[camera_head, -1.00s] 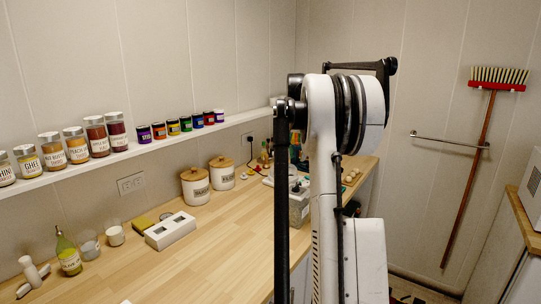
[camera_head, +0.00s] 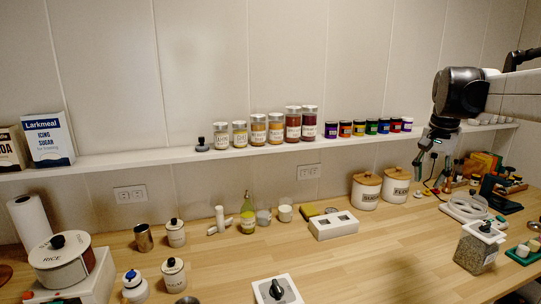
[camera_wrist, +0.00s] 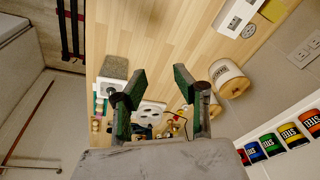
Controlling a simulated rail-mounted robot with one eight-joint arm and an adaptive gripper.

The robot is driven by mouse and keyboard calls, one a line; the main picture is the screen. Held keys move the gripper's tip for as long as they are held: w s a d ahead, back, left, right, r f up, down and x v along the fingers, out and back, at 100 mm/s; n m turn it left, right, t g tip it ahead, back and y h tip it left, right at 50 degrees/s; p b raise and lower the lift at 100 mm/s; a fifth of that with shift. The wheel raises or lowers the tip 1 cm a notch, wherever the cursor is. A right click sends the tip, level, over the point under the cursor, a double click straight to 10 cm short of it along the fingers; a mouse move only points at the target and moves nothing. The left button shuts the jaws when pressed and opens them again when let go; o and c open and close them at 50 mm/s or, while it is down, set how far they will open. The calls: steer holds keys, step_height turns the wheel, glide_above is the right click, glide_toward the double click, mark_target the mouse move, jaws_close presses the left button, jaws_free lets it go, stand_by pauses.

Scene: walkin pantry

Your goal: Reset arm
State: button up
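My gripper (camera_head: 428,168) hangs at the right of the head view, in front of the shelf's right part and above the back of the counter. In the wrist view its two green-lined fingers (camera_wrist: 160,82) are spread well apart. Nothing is between them, so it is open and empty. My arm reaches in from the right edge of the head view.
A wall shelf (camera_head: 180,154) holds several jars and an icing sugar box (camera_head: 48,142). Wooden-lidded canisters (camera_head: 366,190), a white switch box (camera_head: 334,225) and a lidded container (camera_head: 478,247) stand on the counter (camera_head: 345,268).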

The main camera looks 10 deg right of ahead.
steer(key=s+a+f+n+t, duration=0.1)
steer(key=s+a+f+n, duration=0.2)
steer(key=a, duration=0.8)
steer(key=s+a+n+t, duration=0.25)
steer(key=s+a, duration=0.25)
steer(key=a, duration=0.6)
steer(key=s+a+f+n+t+y, duration=0.1)
steer(key=s+a+f+n, duration=0.4)
steer(key=s+a+f, duration=0.5)
steer(key=s+a, duration=0.1)
steer(key=a, duration=0.1)
steer(key=shift+a+t, duration=0.3)
steer(key=shift+t, duration=0.05)
